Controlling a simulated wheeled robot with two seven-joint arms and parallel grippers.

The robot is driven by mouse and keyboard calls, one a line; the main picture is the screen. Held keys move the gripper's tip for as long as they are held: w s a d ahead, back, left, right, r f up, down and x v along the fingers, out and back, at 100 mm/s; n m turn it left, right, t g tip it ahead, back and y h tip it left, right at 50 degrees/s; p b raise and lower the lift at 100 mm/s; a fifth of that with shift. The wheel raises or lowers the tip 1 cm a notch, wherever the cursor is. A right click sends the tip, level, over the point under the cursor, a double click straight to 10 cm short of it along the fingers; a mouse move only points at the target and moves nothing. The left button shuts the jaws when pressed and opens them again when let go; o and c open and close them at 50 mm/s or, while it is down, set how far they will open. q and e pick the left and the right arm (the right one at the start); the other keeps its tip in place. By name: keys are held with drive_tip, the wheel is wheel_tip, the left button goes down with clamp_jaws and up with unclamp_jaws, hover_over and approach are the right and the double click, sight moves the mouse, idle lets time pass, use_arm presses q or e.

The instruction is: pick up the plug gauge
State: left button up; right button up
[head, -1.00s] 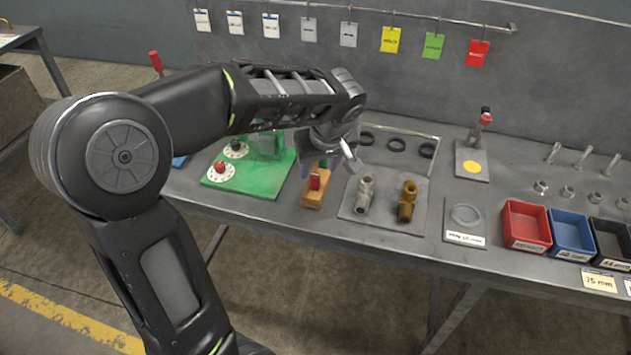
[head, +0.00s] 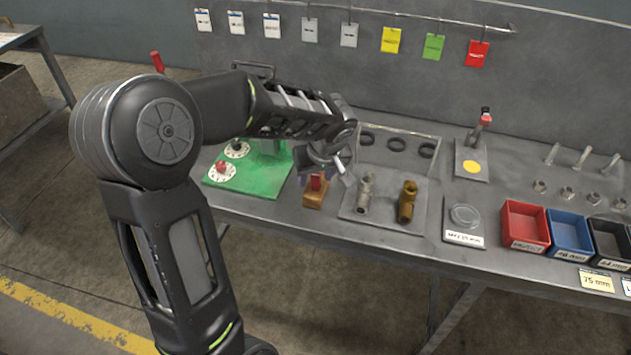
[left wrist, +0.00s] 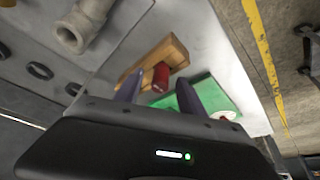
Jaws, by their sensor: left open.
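The plug gauge (head: 318,182) shows as a red handle standing in a wooden block (head: 314,199) near the bench's front edge. In the left wrist view its red end (left wrist: 161,76) lies between and just beyond my fingertips, with the wooden block (left wrist: 172,52) behind it. My left gripper (head: 325,171) is open and above the block, its fingers on either side of the red handle. It also shows in the left wrist view (left wrist: 158,90). I cannot tell whether the fingers touch the gauge. The gauge's lower part is hidden in the block. My right gripper is not in view.
A green board with dials (head: 250,178) stands left of the block. Two pipe fittings, grey (head: 365,194) and brass (head: 408,202), lie close on its right. Further right are a red bin (head: 524,226), a blue bin (head: 571,234) and a dark bin.

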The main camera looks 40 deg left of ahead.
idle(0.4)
use_arm(q)
clamp_jaws()
idle(0.4)
